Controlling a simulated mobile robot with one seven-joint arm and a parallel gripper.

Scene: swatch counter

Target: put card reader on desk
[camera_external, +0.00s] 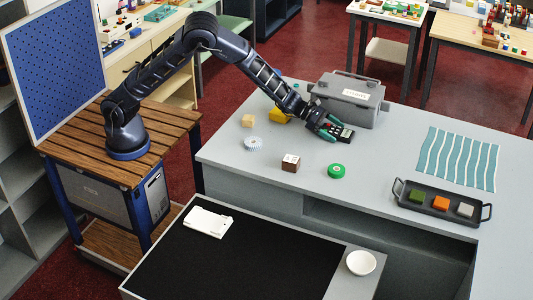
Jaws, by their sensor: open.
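A small dark device with light keys, which looks like the card reader (345,134), lies on the grey counter (390,160) in front of the grey case. My gripper (329,132) is open, with its teal fingers right at the left end of the device. I cannot tell whether the fingers touch it. A lower black-topped desk (240,265) stands in front of the counter. A flat white object (208,221) lies on its back left part.
A grey case (350,97) stands just behind my gripper. A black tray (440,203) holds coloured blocks at right. A white bowl (361,263) stands right of the black top.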

